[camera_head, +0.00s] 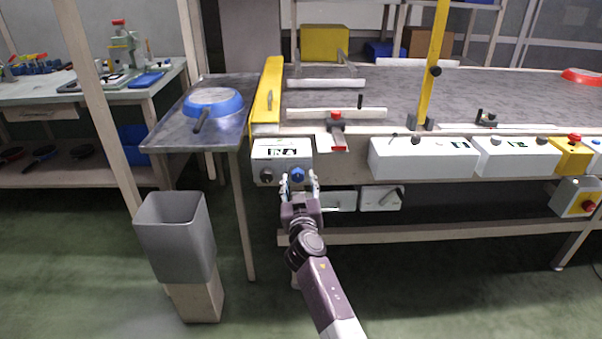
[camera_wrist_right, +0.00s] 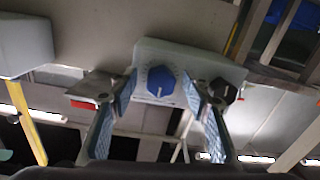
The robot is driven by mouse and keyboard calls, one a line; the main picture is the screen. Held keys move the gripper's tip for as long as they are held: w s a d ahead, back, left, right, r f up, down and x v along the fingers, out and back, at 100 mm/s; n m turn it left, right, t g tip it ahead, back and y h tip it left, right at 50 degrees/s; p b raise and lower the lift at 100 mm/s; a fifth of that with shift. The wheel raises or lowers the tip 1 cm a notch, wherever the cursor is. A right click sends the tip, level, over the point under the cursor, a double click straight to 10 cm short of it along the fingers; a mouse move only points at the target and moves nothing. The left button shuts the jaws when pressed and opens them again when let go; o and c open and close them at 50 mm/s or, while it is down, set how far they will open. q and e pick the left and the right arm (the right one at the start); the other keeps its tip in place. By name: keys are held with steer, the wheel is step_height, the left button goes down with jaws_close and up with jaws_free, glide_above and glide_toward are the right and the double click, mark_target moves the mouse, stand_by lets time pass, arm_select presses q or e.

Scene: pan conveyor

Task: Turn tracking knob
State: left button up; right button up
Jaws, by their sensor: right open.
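A white control box (camera_head: 283,150) is fixed to the front left end of the conveyor and has a small display. A blue knob (camera_head: 298,175) and a dark knob (camera_head: 266,174) sit on its front; I cannot read which is the tracking knob. My right gripper (camera_head: 299,184) is open and empty in front of the blue knob. In the right wrist view the blue knob (camera_wrist_right: 160,82) shows between the fingers of the right gripper (camera_wrist_right: 162,88), with gaps on both sides. The dark knob (camera_wrist_right: 222,90) is beside one fingertip. My left gripper is not in view.
The conveyor (camera_head: 420,95) runs to the right, with white boxes (camera_head: 420,158) along its front. A metal side table (camera_head: 170,130) holds a blue pan (camera_head: 214,101). A grey bin (camera_head: 175,235) stands on the floor at left. A yellow bar (camera_head: 267,95) borders the conveyor's left end.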

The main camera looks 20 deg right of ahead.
steer(key=shift+w, duration=0.35)
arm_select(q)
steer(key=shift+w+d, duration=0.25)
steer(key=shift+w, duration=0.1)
arm_select(e)
steer(key=shift+s+r, duration=0.1)
steer(key=shift+c, duration=0.4)
steer(key=c, duration=1.1)
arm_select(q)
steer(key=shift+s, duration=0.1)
